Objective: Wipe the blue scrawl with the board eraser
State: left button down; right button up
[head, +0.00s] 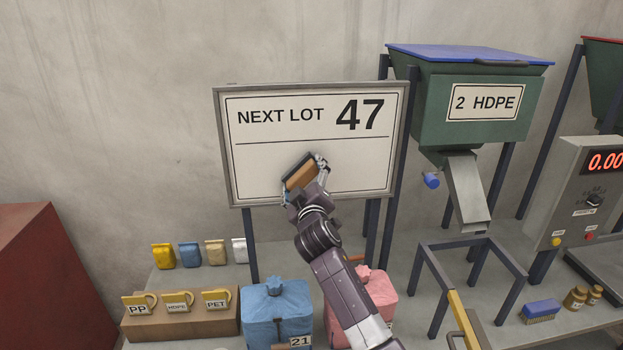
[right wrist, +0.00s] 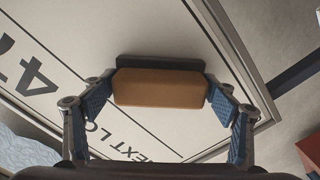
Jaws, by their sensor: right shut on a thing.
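The board eraser (head: 301,175) has a tan wooden back and a dark felt pad. My right gripper (head: 304,180) is shut on it, with the felt side toward the whiteboard (head: 262,170). The eraser is at the lower middle of the board, below its ruled line; I cannot tell for sure whether it touches. In the right wrist view the eraser (right wrist: 158,87) sits between the two blue-padded fingers. No blue scrawl shows on the bare part of the board; the patch behind the eraser and gripper is hidden. My left gripper is not in view.
Printed "NEXT LOT 47" (head: 310,115) fills the board's top. Below stand a blue sack (head: 277,318), a pink sack (head: 372,290) and a box with mugs (head: 180,325). A green hopper (head: 430,105) stands to the right, and a blue brush (head: 540,310) lies on the bench.

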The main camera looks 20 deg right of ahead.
aim_at(289, 174)
jog(key=shift+w+a+f+b, duration=0.1)
jog(key=shift+w+a+b, duration=0.1)
jog(key=shift+a, duration=0.15)
jog(key=shift+w+a+b, duration=0.1)
jog(key=shift+a+b, duration=0.1)
jog(key=shift+a, duration=0.15)
jog(key=shift+w+a+b, duration=0.25)
jog(key=shift+a+b, duration=0.2)
jog(key=shift+a, duration=0.55)
jog(key=shift+w+a+b, duration=0.15)
jog(key=shift+a+b, duration=0.2)
jog(key=shift+a, duration=0.2)
jog(key=shift+w+a+b, duration=0.15)
jog(key=shift+a+b, duration=0.15)
jog(key=shift+a, duration=0.25)
jog(key=shift+w+a, duration=0.15)
jog(key=shift+a, duration=0.4)
jog(key=shift+s+a, duration=0.1)
jog(key=shift+s, duration=0.35)
jog(key=shift+p+v, duration=1.15)
jog(key=shift+v, duration=1.45)
